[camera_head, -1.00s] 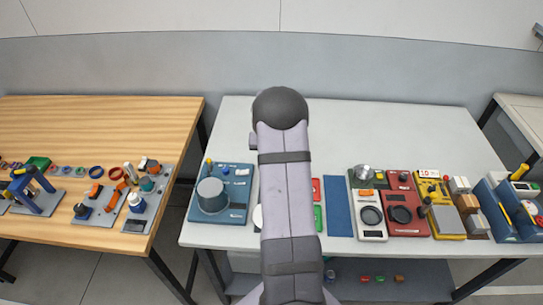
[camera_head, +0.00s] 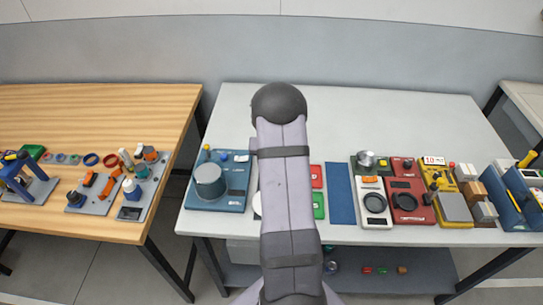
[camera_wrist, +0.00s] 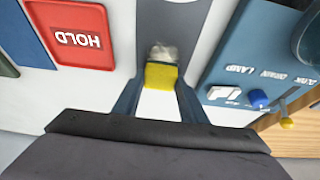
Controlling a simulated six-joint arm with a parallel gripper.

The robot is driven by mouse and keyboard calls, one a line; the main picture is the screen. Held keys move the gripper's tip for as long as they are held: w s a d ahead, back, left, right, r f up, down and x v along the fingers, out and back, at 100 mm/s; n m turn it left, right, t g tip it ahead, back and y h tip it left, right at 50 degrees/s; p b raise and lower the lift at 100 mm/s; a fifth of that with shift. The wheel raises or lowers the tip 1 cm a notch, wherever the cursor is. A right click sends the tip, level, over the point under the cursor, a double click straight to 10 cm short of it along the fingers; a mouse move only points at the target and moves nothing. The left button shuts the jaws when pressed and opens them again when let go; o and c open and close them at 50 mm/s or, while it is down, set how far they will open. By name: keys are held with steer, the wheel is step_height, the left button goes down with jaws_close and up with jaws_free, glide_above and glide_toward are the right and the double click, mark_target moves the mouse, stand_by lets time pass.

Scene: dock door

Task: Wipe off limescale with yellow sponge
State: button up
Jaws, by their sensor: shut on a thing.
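The yellow sponge (camera_wrist: 160,77) is between the fingertips of my gripper (camera_wrist: 160,84) in the wrist view, and the gripper is shut on it. Just beyond the sponge is a whitish, rough patch (camera_wrist: 163,53) that looks like limescale, on a grey strip (camera_wrist: 172,20). The sponge borders or overlaps the patch's near edge; I cannot tell whether it presses on the surface. In the head view my arm hides the gripper, sponge and patch.
A red HOLD block (camera_wrist: 75,30) lies left of the strip in the wrist view. A blue panel with switches (camera_wrist: 250,65) is close on the right. In the head view, a blue unit with a grey pot (camera_head: 210,181) stands left of my arm. The back of the grey table (camera_head: 390,115) is clear.

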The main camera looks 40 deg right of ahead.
steer(key=s+a+b, duration=0.2)
steer(key=s+a, duration=0.1)
steer(key=shift+s+a+f, duration=0.15)
steer(key=shift+s+a, duration=0.3)
steer(key=shift+w+d+r, duration=0.2)
steer(key=shift+d+r, duration=0.05)
steer(key=shift+r, duration=0.05)
steer(key=shift+w+d+f+p, duration=0.15)
steer(key=shift+w+d+p, duration=1.45)
steer(key=shift+w+d, duration=0.65)
steer(key=shift+w+r, duration=0.1)
steer(key=shift+r, duration=0.15)
step_height(320, 180, up, 2)
steer(key=shift+w+d+p, duration=0.1)
steer(key=shift+p, duration=0.45)
steer(key=shift+r+p, duration=1.8)
steer(key=shift+r, duration=1)
